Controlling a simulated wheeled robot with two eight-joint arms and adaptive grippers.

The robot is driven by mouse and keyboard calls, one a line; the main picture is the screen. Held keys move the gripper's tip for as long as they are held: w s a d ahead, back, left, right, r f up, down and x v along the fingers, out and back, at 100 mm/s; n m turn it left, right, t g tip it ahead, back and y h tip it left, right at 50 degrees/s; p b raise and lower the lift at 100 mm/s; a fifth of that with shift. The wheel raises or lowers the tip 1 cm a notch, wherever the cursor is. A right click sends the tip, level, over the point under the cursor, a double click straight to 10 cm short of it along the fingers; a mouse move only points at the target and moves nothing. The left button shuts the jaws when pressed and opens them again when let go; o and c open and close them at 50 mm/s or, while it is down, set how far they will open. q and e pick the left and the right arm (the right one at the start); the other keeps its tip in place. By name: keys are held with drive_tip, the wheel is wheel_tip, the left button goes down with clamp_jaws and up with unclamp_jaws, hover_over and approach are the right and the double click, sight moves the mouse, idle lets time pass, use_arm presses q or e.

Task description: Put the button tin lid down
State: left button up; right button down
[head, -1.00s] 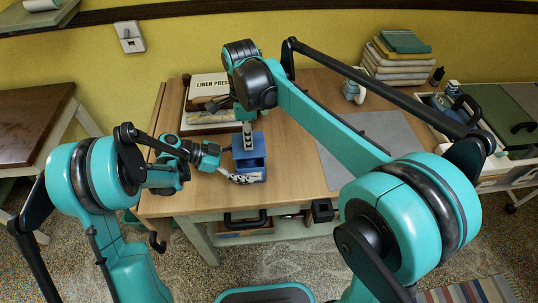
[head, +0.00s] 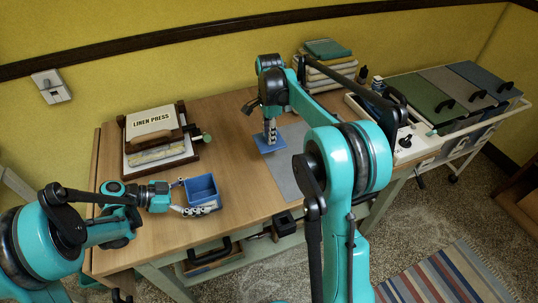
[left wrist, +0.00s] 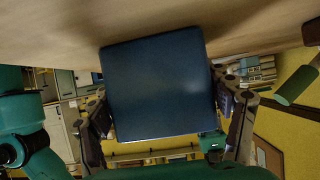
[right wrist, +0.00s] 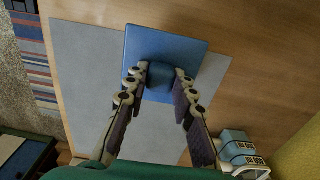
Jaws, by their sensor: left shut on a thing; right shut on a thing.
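The button tin (head: 203,189) is a blue, square, open-topped box near the front left of the table. My left gripper (head: 190,198) is shut on its sides. The tin's blue face (left wrist: 158,88) fills the middle of the left wrist view, between the fingers. The button tin lid (head: 271,146) is a flat blue square, apart from the tin and to its right. My right gripper (head: 270,130) is shut on the lid's raised knob, and points down. In the right wrist view the lid (right wrist: 190,50) overlaps a grey mat's edge; I cannot tell whether it touches.
The grey mat (head: 289,178) lies bare towards the table's front. A linen press (head: 160,140) stands at the left, folded cloths (head: 328,65) at the back. A trolley with coloured lids (head: 435,98) adjoins the right. Bare wood (head: 237,165) lies between tin and mat.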

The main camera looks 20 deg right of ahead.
sight(269, 158)
wheel_tip(269, 158, down, 8)
drive_tip(key=shift+f, duration=0.1)
drive_tip(key=shift+f, duration=0.1)
idle(0.3)
drive_tip(key=c, duration=1.3)
unclamp_jaws()
drive_tip(key=shift+o, duration=0.2)
